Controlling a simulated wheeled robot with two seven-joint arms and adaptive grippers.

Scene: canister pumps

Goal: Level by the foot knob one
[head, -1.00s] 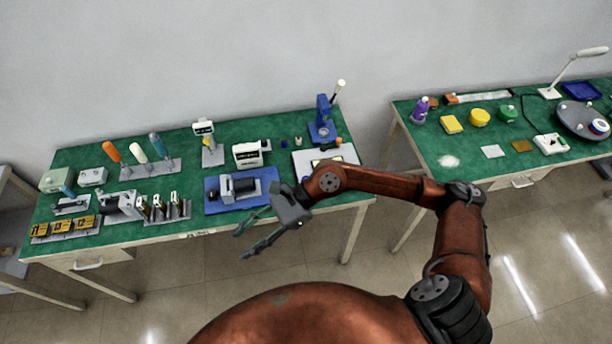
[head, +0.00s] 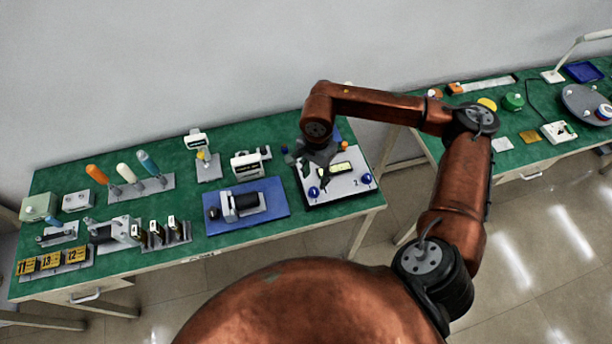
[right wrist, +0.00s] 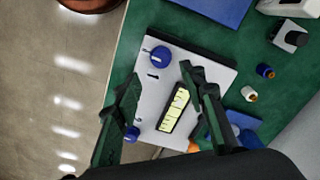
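The levelling plate (head: 345,187) is a pale board on a dark base at the right end of the near table. It bears two blue foot knobs along its front edge: a left one (head: 314,191) and a right one (head: 366,178) beside a "2". A yellow-green level vial (head: 340,168) lies between them, farther back. My right gripper (head: 318,158) is above the plate's back left part. In the right wrist view its fingers (right wrist: 160,74) are spread and empty, with the left foot knob (right wrist: 160,55) just beyond the tips, apart from them. My left gripper is out of view.
A blue mat (head: 273,213) with a pump stands left of the plate. Small blue and orange parts (right wrist: 265,71) lie behind the plate. A blue stand (right wrist: 240,122) is partly hidden by my gripper. A second green table (head: 470,145) stands to the right.

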